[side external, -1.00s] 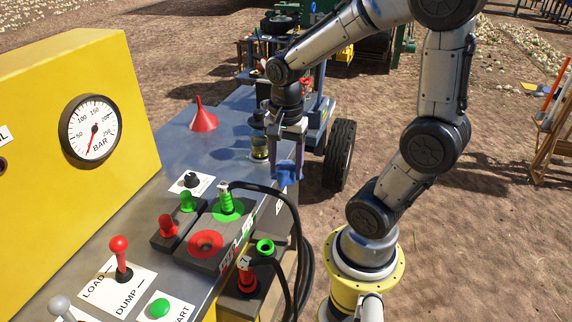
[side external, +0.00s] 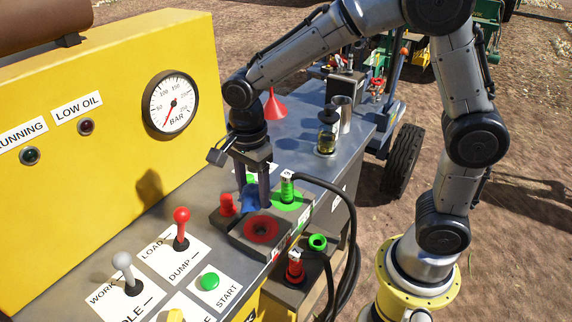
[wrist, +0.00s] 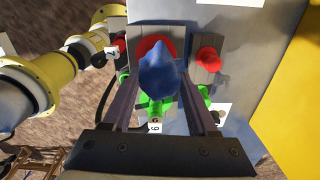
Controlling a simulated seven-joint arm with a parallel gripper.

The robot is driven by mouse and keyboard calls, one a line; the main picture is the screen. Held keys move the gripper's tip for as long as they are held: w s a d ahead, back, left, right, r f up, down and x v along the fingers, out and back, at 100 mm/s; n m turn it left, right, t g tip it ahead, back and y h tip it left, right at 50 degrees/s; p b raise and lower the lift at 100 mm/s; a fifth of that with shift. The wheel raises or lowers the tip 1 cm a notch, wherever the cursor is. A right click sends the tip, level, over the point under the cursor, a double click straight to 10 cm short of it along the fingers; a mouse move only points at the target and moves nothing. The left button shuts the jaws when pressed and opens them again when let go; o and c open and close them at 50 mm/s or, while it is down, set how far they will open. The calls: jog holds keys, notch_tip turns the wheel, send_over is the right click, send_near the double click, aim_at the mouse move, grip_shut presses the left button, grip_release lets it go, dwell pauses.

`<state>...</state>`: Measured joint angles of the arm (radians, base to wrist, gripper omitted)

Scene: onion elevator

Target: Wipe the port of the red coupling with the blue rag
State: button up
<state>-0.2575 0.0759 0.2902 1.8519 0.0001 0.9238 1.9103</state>
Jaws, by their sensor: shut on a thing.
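My gripper (side external: 257,205) points down over the coupling block, shut on the blue rag (side external: 247,203). The rag shows as a bunched blue lump between my fingers in the wrist view (wrist: 157,72). The red coupling's port (side external: 261,229) is a red ring with a dark centre on top of the block. The rag is just behind the port in the side view and covers part of the red ring (wrist: 143,46) in the wrist view. I cannot tell whether they touch. The port looks dark and smudged.
A green plug (side external: 287,189) with a black hose stands in the block's green coupling. A red cap (side external: 227,204) is left of the port. A red plug (side external: 295,266) and a green cap (side external: 317,242) are at the bench's side. Levers (side external: 181,228) stand in front.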

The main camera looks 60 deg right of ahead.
aim_at(252, 238)
jog(key=shift+n, duration=0.5)
jog(key=shift+s+a+f, duration=0.15)
jog(key=shift+a+f, duration=0.3)
jog(key=shift+f, duration=0.85)
jog(key=shift+s+a+f, duration=0.1)
jog(key=shift+a+f, duration=0.3)
jog(key=shift+f, duration=0.85)
jog(key=shift+s+a+f, duration=0.15)
jog(key=shift+a+f, duration=0.3)
jog(key=shift+f, duration=0.85)
jog(key=shift+d+f, duration=0.6)
jog(key=shift+d, duration=2.6)
jog(key=shift+a, duration=3.15)
jog(key=shift+a+r, duration=0.15)
jog(key=shift+r, duration=0.05)
notch_tip(252, 238, up, 8)
jog(key=shift+f, duration=0.15)
